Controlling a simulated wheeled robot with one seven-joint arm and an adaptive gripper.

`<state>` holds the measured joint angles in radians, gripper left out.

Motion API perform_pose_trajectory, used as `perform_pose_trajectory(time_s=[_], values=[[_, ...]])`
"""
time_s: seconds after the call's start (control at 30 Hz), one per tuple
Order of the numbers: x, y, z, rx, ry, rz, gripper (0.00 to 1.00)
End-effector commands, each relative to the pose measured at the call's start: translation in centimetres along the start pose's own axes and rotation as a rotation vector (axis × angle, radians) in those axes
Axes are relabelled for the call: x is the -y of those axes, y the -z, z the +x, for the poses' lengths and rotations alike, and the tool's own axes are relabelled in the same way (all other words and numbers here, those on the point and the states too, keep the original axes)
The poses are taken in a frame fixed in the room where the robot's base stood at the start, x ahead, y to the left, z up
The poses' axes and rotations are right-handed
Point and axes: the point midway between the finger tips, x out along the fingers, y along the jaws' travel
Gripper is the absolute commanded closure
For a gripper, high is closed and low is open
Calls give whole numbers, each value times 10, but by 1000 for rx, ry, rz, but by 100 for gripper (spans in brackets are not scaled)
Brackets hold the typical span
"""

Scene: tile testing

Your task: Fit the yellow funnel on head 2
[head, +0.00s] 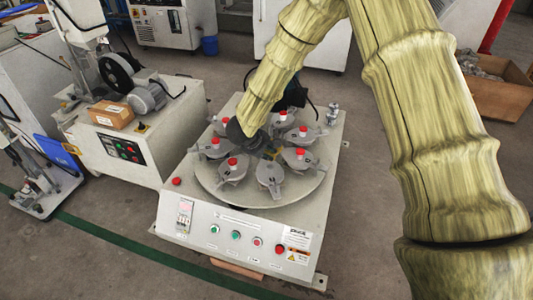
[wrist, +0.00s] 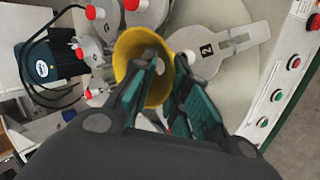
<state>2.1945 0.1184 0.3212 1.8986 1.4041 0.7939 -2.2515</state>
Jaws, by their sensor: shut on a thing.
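The yellow funnel (wrist: 128,62) is between the two fingers of my gripper (wrist: 166,72), which is shut on its wall; its wide mouth shows. Head 2 (wrist: 237,39) is a grey plate with a black "2" label, just right of the funnel in the wrist view. In the head view, my gripper (head: 258,145) is over the middle of the round turntable (head: 213,187). The front grey head without a red knob (head: 270,176) appears to be head 2. I cannot tell the funnel's height above the turntable.
Several grey heads with red knobs (head: 232,161) ring the turntable close around my gripper. A control panel with buttons (head: 235,236) is on the machine's front. A blue motor (wrist: 50,62) with a black cable shows left in the wrist view. A cardboard box (head: 112,114) sits on the neighbouring machine.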

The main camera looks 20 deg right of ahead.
Motion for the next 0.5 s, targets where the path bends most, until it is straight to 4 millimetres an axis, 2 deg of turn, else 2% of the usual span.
perform_pose_trajectory(time_s=[0.5], values=[[14,0,19,0,0,1,100]])
